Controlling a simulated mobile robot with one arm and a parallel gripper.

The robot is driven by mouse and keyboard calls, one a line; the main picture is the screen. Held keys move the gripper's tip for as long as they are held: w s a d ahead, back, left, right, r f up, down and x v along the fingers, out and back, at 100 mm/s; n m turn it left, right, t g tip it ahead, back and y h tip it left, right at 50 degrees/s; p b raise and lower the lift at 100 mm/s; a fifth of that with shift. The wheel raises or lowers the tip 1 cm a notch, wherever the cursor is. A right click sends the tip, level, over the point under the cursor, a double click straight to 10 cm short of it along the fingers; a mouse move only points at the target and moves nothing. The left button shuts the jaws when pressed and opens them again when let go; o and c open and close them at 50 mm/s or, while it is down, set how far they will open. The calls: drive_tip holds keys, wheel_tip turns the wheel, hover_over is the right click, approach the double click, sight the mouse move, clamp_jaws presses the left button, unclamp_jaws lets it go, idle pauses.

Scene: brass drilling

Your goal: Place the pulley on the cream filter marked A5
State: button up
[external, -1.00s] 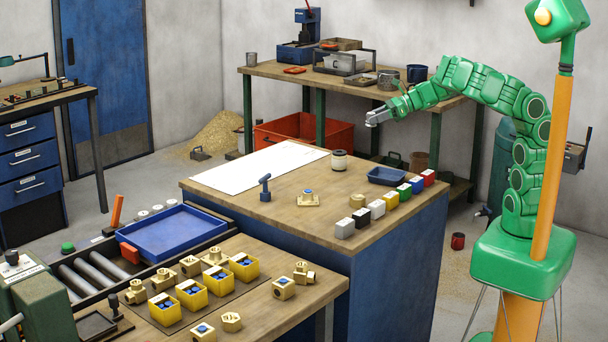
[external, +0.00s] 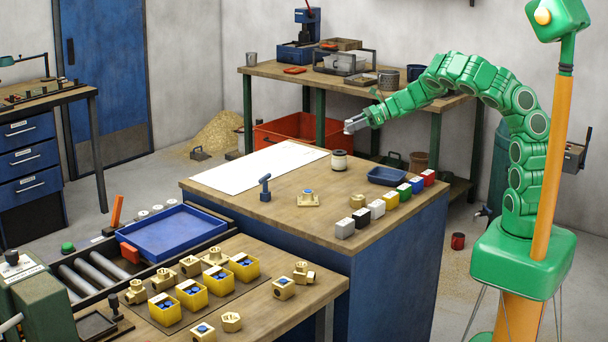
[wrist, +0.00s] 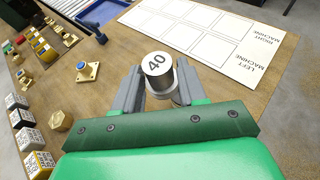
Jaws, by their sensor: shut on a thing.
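My gripper (external: 354,125) is above the far side of the middle bench in the external view. No A5 mark is legible.
A white marked sheet (external: 255,167) lies left of the cream thing. A dark blue tray (external: 386,176) and a row of coloured blocks (external: 377,209) stand to the right. A blue T-shaped part (external: 265,188) and a brass part with a blue top (external: 308,199) are nearer.

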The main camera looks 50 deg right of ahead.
hover_over(344, 152)
drive_tip(key=shift+w+f, duration=0.1)
drive_tip(key=shift+f, duration=3.9)
drive_tip(key=shift+f, duration=0.15)
drive_tip(key=o, duration=1.1)
drive_tip(key=shift+d+r, duration=0.15)
drive_tip(key=shift+r, duration=0.1)
drive_tip(key=v, duration=1.1)
drive_tip(key=shift+s+d, duration=0.25)
drive_tip(key=shift+r, duration=0.15)
